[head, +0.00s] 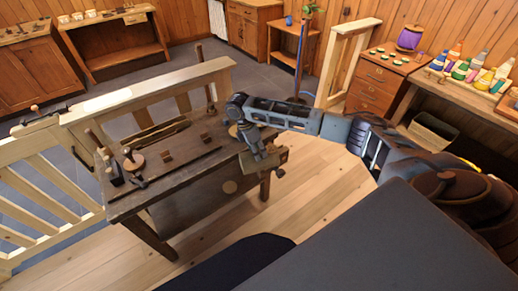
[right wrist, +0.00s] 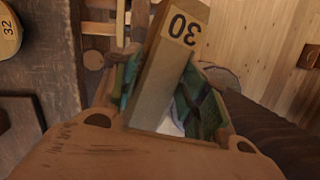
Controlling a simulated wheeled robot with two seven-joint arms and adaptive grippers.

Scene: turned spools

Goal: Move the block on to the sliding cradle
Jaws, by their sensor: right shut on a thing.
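My right gripper (head: 262,157) is over the right end of the dark workbench (head: 195,195), pointing down. In the right wrist view its green fingers are shut on a pale wooden block (right wrist: 163,84) with a label reading 30. The block sits lengthwise between the fingers. In the head view the block is hard to make out against the gripper and the wood at the bench end. Small wooden pieces (head: 165,158) stand along the bench top; I cannot tell which part is the sliding cradle. My left gripper is out of view.
A round-based tool (head: 133,161) and dark hand tools (head: 113,172) lie at the bench's left end. A pale wooden railing (head: 150,97) runs behind the bench. A disc marked 32 (right wrist: 8,30) shows in the right wrist view. The plank floor in front is clear.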

